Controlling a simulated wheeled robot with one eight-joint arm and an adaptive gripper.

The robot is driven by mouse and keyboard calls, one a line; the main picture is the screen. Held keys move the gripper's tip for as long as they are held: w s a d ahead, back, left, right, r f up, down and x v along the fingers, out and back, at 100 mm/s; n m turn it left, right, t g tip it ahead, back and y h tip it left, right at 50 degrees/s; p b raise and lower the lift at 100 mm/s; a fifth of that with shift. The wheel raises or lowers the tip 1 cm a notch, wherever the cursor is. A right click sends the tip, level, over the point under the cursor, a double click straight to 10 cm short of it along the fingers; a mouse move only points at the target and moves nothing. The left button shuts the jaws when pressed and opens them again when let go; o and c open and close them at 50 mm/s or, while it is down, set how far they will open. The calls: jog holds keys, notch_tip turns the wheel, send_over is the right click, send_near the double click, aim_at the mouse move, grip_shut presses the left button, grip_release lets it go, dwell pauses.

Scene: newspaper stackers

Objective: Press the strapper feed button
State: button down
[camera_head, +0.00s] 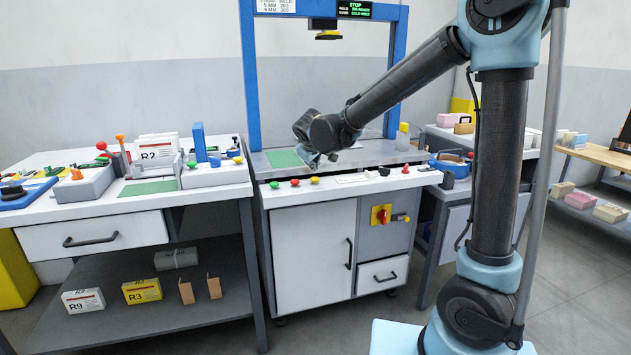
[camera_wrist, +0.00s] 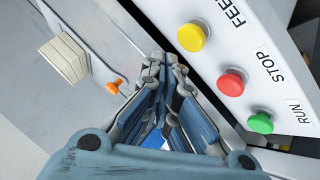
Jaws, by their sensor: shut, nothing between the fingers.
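The yellow feed button (camera_wrist: 191,37) stands beside the word FEED on a white panel in the wrist view. The red stop button (camera_wrist: 231,82) and green run button (camera_wrist: 261,123) follow along the same panel. In the head view the yellow button (camera_head: 314,180) is on the front strip of the strapper (camera_head: 315,235). My gripper (camera_wrist: 168,66) is shut and empty. Its fingertips appear just left of the yellow button in the wrist view, with a visible gap. In the head view my gripper (camera_head: 312,160) hangs just behind and above that button; its exact height is unclear.
The strapper's blue arch (camera_head: 250,75) rises around my forearm. A green pad (camera_head: 285,158) lies on its top behind the buttons. A black knob (camera_head: 384,171) is farther right on the front strip. A cluttered bench (camera_head: 95,235) stands to the left.

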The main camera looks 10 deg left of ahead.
jog(key=shift+f, duration=0.65)
jog(key=shift+s+f, duration=0.1)
jog(key=shift+f, duration=0.75)
dwell(1.8)
jog(key=shift+r, duration=0.9)
jog(key=shift+r, duration=2.55)
